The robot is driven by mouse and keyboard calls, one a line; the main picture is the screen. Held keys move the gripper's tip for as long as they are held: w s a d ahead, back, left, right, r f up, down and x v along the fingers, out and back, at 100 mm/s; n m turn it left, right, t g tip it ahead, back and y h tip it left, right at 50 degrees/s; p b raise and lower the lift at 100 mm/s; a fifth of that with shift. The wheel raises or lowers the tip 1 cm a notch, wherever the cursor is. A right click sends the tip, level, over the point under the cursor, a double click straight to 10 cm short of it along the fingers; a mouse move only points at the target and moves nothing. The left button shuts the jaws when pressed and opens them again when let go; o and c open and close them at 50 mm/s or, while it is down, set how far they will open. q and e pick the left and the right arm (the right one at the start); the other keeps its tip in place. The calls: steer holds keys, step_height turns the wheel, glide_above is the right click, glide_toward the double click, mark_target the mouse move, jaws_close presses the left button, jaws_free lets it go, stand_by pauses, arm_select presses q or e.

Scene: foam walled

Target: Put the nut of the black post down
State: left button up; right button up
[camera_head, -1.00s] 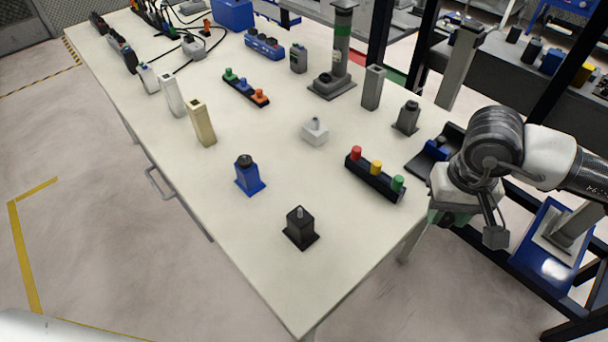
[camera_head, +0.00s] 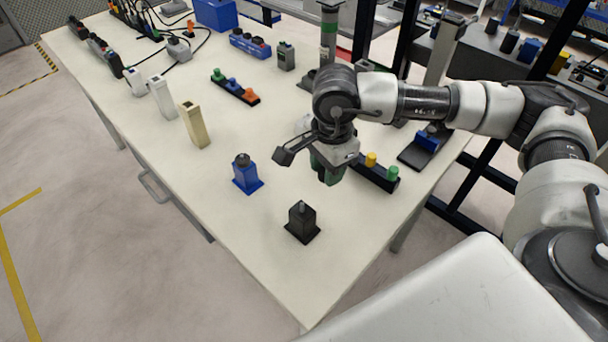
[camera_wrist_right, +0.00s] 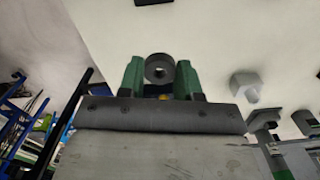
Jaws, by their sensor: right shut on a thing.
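The black post (camera_head: 302,222) stands upright near the table's front corner, with a bare grey stud on its top. My right gripper (camera_head: 328,178) hangs over the table, behind and to the right of the black post and apart from it. In the right wrist view its green fingers (camera_wrist_right: 160,78) are shut on a dark round nut (camera_wrist_right: 159,67) with a hole through it. In the head view the nut is hidden by the gripper. My left gripper is in no view.
A blue post (camera_head: 246,173) with a dark top stands left of the gripper. A black strip with coloured knobs (camera_head: 374,176) lies just right of it, partly covered. A beige post (camera_head: 194,125) stands farther left. The white table (camera_head: 262,265) is bare around the black post.

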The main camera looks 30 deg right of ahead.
steer(key=d+m, duration=0.4)
steer(key=m, duration=0.7)
steer(key=m+p, duration=0.2)
steer(key=m, duration=0.4)
glide_above(307, 177)
step_height(307, 177, down, 7)
steer(key=shift+f, duration=0.1)
step_height(307, 177, down, 4)
steer(key=shift+r+p, duration=0.25)
steer(key=shift+p, duration=0.25)
steer(key=shift+f, duration=0.3)
steer(key=shift+f, duration=0.1)
